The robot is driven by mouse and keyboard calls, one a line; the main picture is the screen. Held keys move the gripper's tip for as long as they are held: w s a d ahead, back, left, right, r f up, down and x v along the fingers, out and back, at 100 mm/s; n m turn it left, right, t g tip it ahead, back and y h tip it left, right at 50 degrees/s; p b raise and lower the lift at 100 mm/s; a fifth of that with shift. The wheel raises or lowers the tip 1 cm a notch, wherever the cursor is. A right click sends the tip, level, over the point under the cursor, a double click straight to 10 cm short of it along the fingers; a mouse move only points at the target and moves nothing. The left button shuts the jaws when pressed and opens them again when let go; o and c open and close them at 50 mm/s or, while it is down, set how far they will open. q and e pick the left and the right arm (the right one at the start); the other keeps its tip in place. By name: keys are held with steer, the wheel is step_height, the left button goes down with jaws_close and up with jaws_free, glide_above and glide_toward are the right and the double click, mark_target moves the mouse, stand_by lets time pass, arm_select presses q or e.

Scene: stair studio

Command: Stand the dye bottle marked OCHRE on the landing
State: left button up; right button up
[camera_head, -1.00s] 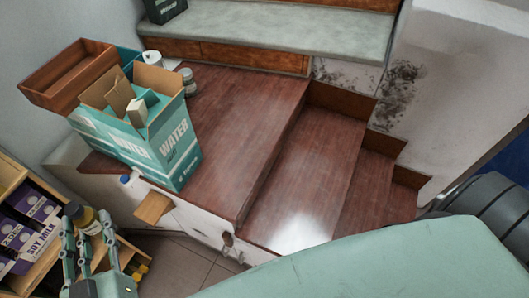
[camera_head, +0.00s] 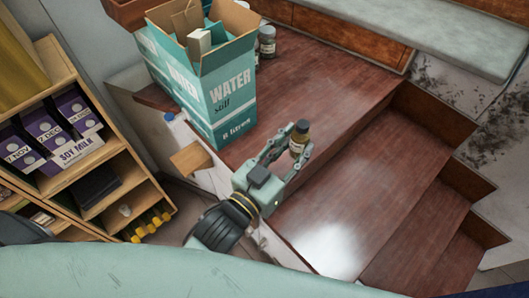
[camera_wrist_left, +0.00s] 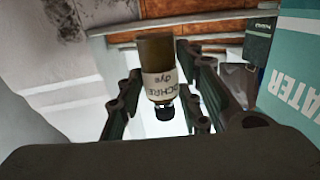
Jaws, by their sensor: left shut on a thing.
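My left gripper (camera_head: 289,146) is shut on the OCHRE dye bottle (camera_head: 299,139), a small brown bottle with a dark cap and pale label. In the head view the bottle looks roughly upright, cap up, over the front part of the brown wooden landing (camera_head: 335,75). I cannot tell how far its base is above the boards. In the left wrist view the bottle (camera_wrist_left: 158,60) sits between the fingers (camera_wrist_left: 160,100), its label partly reading "OCHRE dye". My right gripper is not in view.
A teal WATER carton (camera_head: 228,105) stands open on the landing, left of the gripper. Small jars (camera_head: 267,42) stand behind it. Steps (camera_head: 400,190) descend at right. A shelf with soy milk cartons (camera_head: 75,120) is at left. Landing boards right of the carton are clear.

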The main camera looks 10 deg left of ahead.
arm_select(q)
steer(key=w+a+f, duration=0.1)
steer(key=a, duration=0.1)
steer(key=w+a+f, duration=0.1)
steer(key=a+f, duration=0.1)
steer(key=a, duration=0.1)
steer(key=w+a+f, duration=0.2)
steer(key=a, duration=0.1)
steer(key=shift+a+f, duration=0.15)
steer(key=shift+f, duration=2)
steer(key=shift+f, duration=0.1)
steer(key=o, duration=1.3)
steer(key=shift+f, duration=0.1)
steer(key=shift+s, duration=0.1)
steer(key=shift+b+v, duration=0.6)
steer(key=shift+v, duration=5.35)
